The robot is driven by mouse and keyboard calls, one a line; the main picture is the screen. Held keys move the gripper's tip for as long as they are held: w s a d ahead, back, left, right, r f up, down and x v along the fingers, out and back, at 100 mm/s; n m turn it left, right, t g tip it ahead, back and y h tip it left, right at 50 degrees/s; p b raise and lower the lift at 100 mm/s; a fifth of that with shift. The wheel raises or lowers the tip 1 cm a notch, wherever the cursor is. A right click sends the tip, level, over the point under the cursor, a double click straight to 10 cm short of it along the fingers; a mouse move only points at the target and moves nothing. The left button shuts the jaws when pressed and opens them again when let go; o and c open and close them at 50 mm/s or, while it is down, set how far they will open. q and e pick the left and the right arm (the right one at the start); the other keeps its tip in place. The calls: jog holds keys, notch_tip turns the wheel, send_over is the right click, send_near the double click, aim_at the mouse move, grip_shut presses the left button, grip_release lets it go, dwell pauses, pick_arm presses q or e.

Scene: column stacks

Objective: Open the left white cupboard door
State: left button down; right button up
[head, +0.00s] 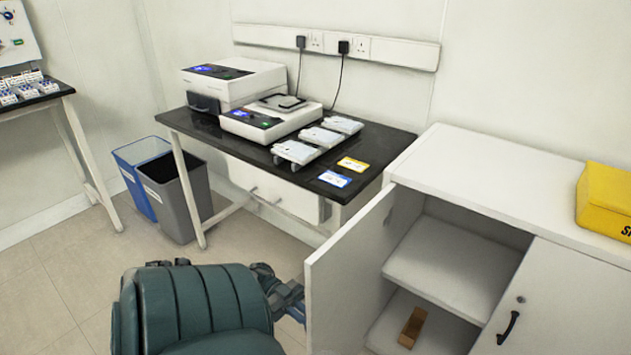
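The left white cupboard door (345,280) stands wide open, swung out to the left of the white cupboard (465,185). The shelves inside are exposed. The cupboard's right door (565,300) is shut and has a black handle (508,328). My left gripper (293,300) is low in the picture, beside the outer side of the open door near its free edge. Its fingers are small and partly hidden, so I cannot tell whether they touch the door or are open. My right gripper is not in view.
A brown block (412,327) lies on the lower shelf. A yellow box (605,200) stands on the cupboard top. A black-topped table (385,148) with devices stands behind the door. Grey (180,205) and blue (135,178) bins stand left. Tiled floor (70,280) is clear at left.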

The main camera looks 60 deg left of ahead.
pick_arm(q)
jog(key=shift+s+a, duration=0.1)
jog(key=shift+a, duration=0.3)
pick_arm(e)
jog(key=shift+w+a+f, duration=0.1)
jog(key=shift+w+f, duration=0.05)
pick_arm(q)
jog(key=c, duration=1.6)
grip_release()
